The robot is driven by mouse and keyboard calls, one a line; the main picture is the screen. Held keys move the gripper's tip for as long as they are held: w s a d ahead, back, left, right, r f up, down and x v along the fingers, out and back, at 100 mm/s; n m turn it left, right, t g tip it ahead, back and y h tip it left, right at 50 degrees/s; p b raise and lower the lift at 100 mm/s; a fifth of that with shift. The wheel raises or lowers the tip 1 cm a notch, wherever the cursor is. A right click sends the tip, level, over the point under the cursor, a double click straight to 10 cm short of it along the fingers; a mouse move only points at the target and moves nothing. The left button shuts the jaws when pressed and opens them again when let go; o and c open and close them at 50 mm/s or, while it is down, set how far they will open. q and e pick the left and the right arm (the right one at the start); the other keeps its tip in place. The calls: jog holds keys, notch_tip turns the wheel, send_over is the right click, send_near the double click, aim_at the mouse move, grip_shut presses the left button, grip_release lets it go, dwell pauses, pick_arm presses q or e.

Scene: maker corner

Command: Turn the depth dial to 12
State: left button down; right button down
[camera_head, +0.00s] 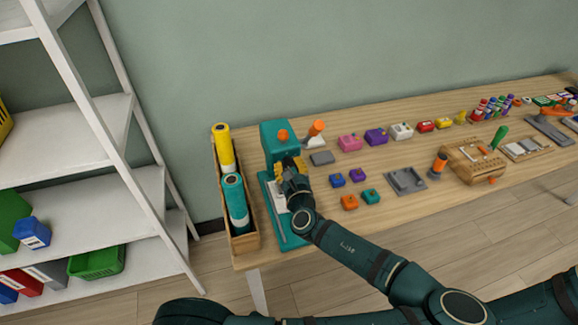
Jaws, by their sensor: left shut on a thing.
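A teal press-like machine (279,133) stands near the left end of the wooden workbench. It has an orange knob on its head, an orange-tipped lever (316,127) at its right and a teal base plate (290,240). My left gripper (289,170) is at the front of the machine, just below its head. It is shut on a small part there, which I take to be the depth dial. The gripper hides the dial, so its marks and setting cannot be read. My right gripper is not in view.
A wooden tray (246,243) with a yellow roll (224,148) and a teal roll (235,203) stands close left of the machine. Several small coloured blocks, a grey fixture (405,181) and a wooden block (472,165) lie to the right. A white shelf (115,120) stands at the left.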

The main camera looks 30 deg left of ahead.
pick_arm(q)
jog(key=c, duration=0.6)
grip_release()
jog(key=shift+f, duration=0.1)
jog(key=shift+c, duration=0.2)
